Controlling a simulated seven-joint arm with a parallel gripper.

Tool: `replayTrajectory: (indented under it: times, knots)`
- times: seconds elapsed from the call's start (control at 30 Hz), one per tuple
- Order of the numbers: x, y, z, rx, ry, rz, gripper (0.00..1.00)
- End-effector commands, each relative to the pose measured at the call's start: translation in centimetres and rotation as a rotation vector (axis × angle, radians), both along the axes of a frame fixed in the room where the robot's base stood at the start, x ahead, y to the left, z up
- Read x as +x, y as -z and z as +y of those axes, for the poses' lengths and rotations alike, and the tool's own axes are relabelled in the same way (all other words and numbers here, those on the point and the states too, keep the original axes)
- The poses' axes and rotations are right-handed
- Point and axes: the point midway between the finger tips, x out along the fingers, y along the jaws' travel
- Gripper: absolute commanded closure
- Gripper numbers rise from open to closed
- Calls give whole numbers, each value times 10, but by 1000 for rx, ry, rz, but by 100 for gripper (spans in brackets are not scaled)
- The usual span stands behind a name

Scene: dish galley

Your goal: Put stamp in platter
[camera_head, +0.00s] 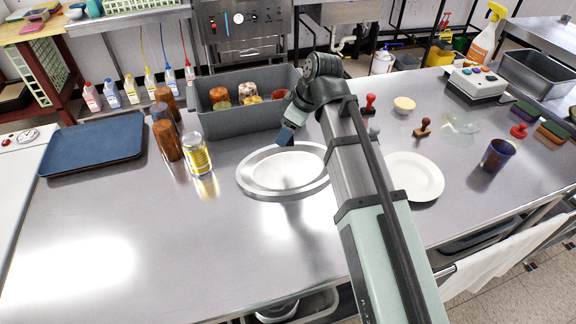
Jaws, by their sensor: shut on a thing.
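The platter (252,186) is a shiny oval silver dish with a raised rim, lying on the steel counter in the middle; my arm covers its right end. My gripper (288,127) points down above the platter's far rim and is shut on a small dark thing (285,137), largely hidden; I cannot tell whether it is a stamp. A red-handled stamp (370,103), a brown stamp (423,128) and another red stamp (519,131) stand on the counter to the right of my arm.
A yellow-labelled can (198,157), brown tumblers (167,140) and a blue tray (95,146) are left. A white plate (414,177) and dark cup (496,155) are right. The front left counter is clear.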

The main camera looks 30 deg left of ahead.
Motion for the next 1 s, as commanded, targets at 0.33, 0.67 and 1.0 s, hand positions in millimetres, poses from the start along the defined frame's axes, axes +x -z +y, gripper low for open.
replayTrajectory:
  times: [0.33, 0.67, 1.0]
  knots:
    - [-8, 1, -3, -1, -236, 1, 70]
    - [-9, 35, -4, -2, -250, 3, 70]
    - [-8, 66, -4, -1, -249, 0, 70]
